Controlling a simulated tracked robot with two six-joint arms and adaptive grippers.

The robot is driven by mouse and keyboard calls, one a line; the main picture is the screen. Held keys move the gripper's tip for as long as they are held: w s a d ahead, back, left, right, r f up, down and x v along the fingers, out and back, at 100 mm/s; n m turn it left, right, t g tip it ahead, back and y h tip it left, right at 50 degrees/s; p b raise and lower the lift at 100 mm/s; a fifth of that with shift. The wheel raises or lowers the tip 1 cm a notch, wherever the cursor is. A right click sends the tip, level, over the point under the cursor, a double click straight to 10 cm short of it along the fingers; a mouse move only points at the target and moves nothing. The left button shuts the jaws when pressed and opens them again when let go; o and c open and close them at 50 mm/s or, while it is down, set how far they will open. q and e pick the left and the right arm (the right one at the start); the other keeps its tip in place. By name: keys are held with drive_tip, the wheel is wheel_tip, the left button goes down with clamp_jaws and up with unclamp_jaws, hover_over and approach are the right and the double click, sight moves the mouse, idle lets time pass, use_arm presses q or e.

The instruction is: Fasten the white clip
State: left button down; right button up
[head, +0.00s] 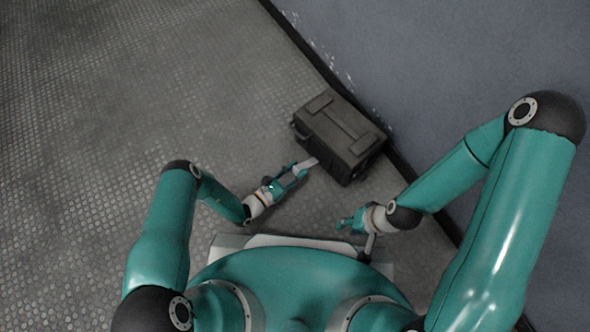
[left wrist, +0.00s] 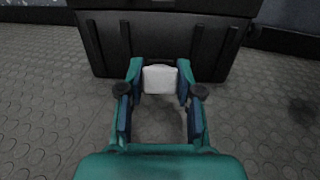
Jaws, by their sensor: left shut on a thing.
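The white clip (left wrist: 160,78) is a pale block between the fingertips of my left gripper (left wrist: 159,72) in the left wrist view. It lies against the front face of the black case (left wrist: 160,30); whether it is latched flat cannot be told. In the head view the clip (head: 308,163) is a pale strip at the near left side of the case (head: 337,133). My left gripper (head: 300,169) is shut on it. My right gripper (head: 347,223) is small in the head view, apart from the case and in front of it; its fingers are too unclear to read.
The case stands on a dimpled grey floor (head: 110,110), close to a blue-grey wall (head: 470,70) with a dark skirting edge (head: 410,175). The floor left of the case is clear. There is little room between the case and the wall.

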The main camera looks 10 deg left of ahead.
use_arm(q)
drive_tip(key=shift+d+r, duration=0.15)
drive_tip(key=shift+d, duration=0.3)
drive_tip(key=shift+w+d+r+p, duration=0.15)
drive_tip(key=shift+r+p, duration=0.2)
drive_tip(key=shift+p, duration=0.5)
drive_tip(key=r+g+y+p, duration=0.1)
drive_tip(key=p, duration=0.2)
drive_tip(key=w+d+r+g+y+p, duration=0.1)
drive_tip(key=p, duration=0.3)
drive_tip(key=shift+d+r+g, duration=0.15)
drive_tip(key=shift+r+g, duration=0.15)
drive_tip(key=shift+r, duration=0.1)
drive_tip(key=shift+w+d+r+g+y+p, duration=0.1)
drive_tip(key=shift+w+d+g+y+p, duration=0.1)
drive_tip(key=shift+g+y+p, duration=0.15)
drive_tip(key=shift+w, duration=0.15)
drive_tip(key=shift+w+d+r+p, duration=0.25)
drive_tip(key=shift+w, duration=0.15)
drive_tip(key=shift+w+d+r+p, duration=0.2)
drive_tip(key=shift+w, duration=0.2)
